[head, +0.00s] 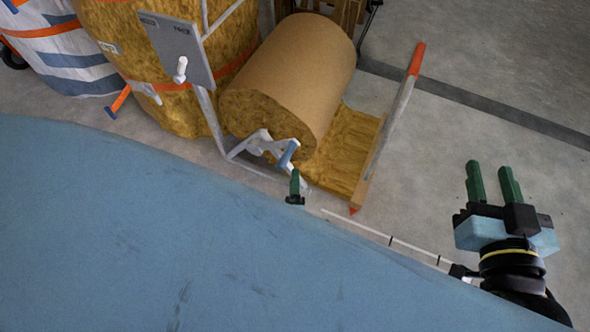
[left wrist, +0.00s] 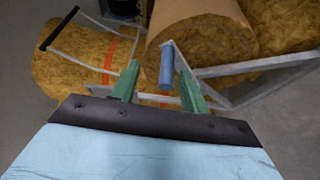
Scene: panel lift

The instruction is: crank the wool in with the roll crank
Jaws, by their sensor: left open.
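The wool roll (head: 300,65), yellow with a brown paper outside, lies in a grey metal frame. A flat strip of wool (head: 340,150) runs out from under it. The roll crank (head: 262,142) is at the roll's near end and has a blue handle (head: 288,153). My left gripper (head: 294,172) is just below the handle, largely hidden by my blue body. In the left wrist view its green fingers (left wrist: 159,68) are apart with the blue handle (left wrist: 167,62) between them; I cannot tell if they touch it. My right gripper (head: 490,168) is open and empty over the floor at the right.
A bar with orange ends (head: 391,125) lies across the end of the wool strip. A grey panel (head: 178,47) with a white knob stands on the frame left of the roll. More wool bales (head: 130,50) stand at the upper left.

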